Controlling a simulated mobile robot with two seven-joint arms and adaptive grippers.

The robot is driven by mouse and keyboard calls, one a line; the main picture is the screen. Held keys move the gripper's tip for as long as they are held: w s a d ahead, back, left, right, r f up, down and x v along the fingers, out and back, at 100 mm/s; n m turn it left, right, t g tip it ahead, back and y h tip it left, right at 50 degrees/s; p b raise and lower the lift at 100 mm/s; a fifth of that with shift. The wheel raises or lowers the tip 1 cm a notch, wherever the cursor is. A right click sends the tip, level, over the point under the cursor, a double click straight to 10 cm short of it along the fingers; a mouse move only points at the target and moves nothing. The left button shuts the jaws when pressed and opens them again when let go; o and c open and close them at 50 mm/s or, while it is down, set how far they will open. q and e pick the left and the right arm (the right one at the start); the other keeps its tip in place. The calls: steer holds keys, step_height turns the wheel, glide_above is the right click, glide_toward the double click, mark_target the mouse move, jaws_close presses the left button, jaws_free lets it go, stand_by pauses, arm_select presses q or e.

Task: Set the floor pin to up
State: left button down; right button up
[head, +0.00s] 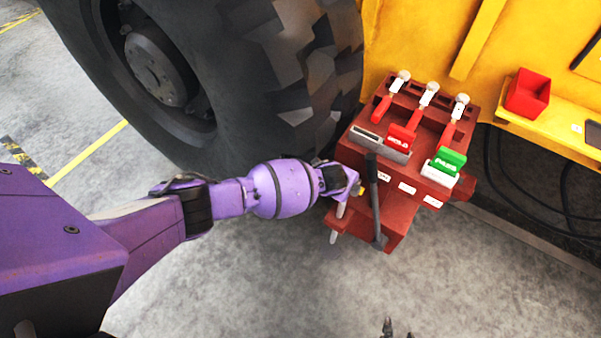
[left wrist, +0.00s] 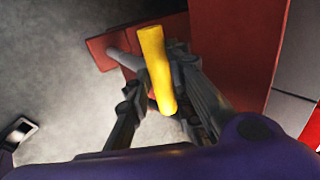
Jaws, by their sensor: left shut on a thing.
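A yellow bar-like handle (left wrist: 155,66) stands between the fingers of my left gripper (left wrist: 160,92) in the left wrist view, and the gripper is shut on it. It looks like the grip of the floor pin, but its lower end is hidden. In the head view my left gripper (head: 352,190) is at the left side of the red stand (head: 400,205), and only a speck of yellow shows there. A pale grey rod (head: 340,211) sticks out just below the gripper. Dark tips at the bottom edge (head: 388,328) may be my right gripper; their opening is unclear.
A dark lever (head: 375,200) rises close to the right of my left gripper. The stand carries several red levers with pale knobs, a red HOLD tag (head: 401,137) and a green PASS tag (head: 450,160). A large tyre (head: 300,80) stands behind. The concrete floor in front is clear.

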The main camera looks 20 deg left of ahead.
arm_select(q)
steer(key=shift+w+r, duration=0.15)
steer(key=shift+r, duration=0.05)
steer(key=c, duration=1.6)
jaws_free()
steer(key=shift+o, duration=0.2)
arm_select(e)
steer(key=shift+w+r, duration=0.5)
steer(key=shift+w, duration=0.35)
arm_select(q)
steer(key=v, duration=1.2)
arm_select(e)
steer(key=shift+s+d+f, duration=0.1)
steer(key=shift+s+f, duration=0.1)
steer(key=shift+s, duration=0.15)
